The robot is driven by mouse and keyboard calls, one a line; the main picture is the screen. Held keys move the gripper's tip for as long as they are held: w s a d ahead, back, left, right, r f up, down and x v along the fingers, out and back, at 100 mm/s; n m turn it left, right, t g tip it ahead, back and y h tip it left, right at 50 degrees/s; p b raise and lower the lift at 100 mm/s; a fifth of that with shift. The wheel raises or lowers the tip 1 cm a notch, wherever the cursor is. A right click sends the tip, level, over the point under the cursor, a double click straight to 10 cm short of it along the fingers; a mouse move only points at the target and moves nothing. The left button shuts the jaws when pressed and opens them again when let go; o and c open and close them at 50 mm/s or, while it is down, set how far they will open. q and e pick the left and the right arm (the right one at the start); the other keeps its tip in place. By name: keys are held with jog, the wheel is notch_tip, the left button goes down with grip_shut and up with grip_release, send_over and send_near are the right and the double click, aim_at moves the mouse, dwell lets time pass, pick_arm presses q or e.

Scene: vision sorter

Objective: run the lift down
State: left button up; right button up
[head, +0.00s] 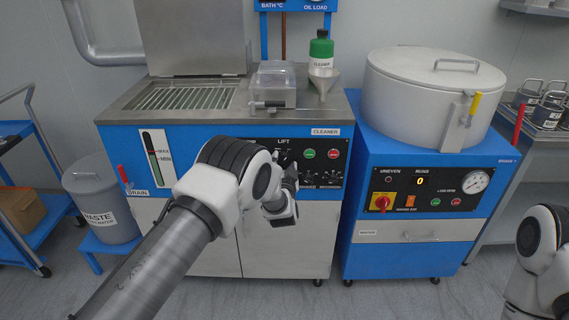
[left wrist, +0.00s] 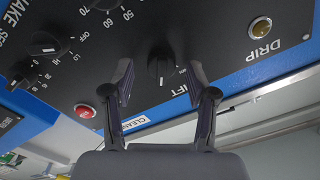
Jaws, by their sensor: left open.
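The lift control is a black knob (left wrist: 162,68) with a white mark, on the dark panel of the blue washer. Its LIFT label (left wrist: 178,91) is partly covered by a finger in the left wrist view; the label also shows in the head view (head: 284,140). My left gripper (left wrist: 160,85) is open, with one finger on each side of the knob; I cannot tell whether either touches it. In the head view my left gripper (head: 289,175) is at the panel, and my arm hides part of the panel. My right gripper is out of view.
Near the knob are a red button (left wrist: 85,111), an amber DRIP lamp (left wrist: 260,27) and a black dial (left wrist: 45,44). The DRAIN lever (head: 124,176) is at the panel's left. A spinner unit (head: 370,258) with a round drum stands at the right.

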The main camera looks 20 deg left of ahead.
pick_arm(q)
jog(key=shift+w+a, duration=0.25)
jog(key=shift+w, duration=0.2)
jog(key=shift+c, duration=0.4)
grip_shut()
